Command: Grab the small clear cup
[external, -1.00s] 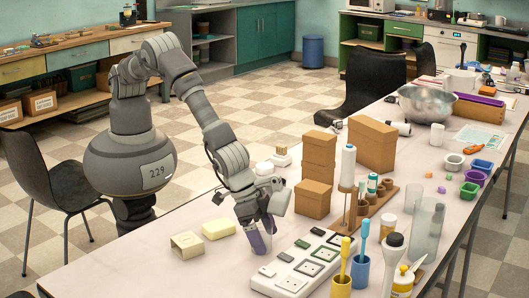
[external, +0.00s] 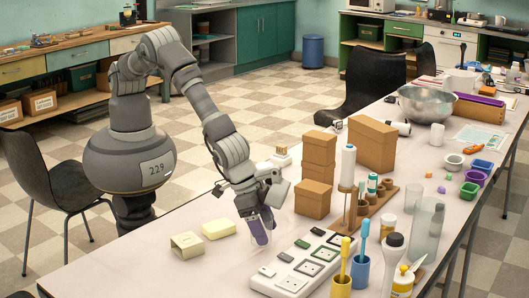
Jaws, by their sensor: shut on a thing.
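My gripper (external: 258,218) points down over the near left part of the table, just left of the white panel with square sockets. A small clear cup (external: 262,240) is at its fingertips and is hard to make out against the pale tabletop. A purple piece shows between the fingers and at the cup; I cannot tell whether it is a finger pad or something inside the cup. The gripper is shut on the cup, which looks slightly tilted. I cannot tell whether its bottom touches the table.
The white panel (external: 293,270) lies close to the right. Brown boxes (external: 317,170) stand behind right. Blue (external: 360,271) and yellow (external: 341,286) cups with brushes stand in front right.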

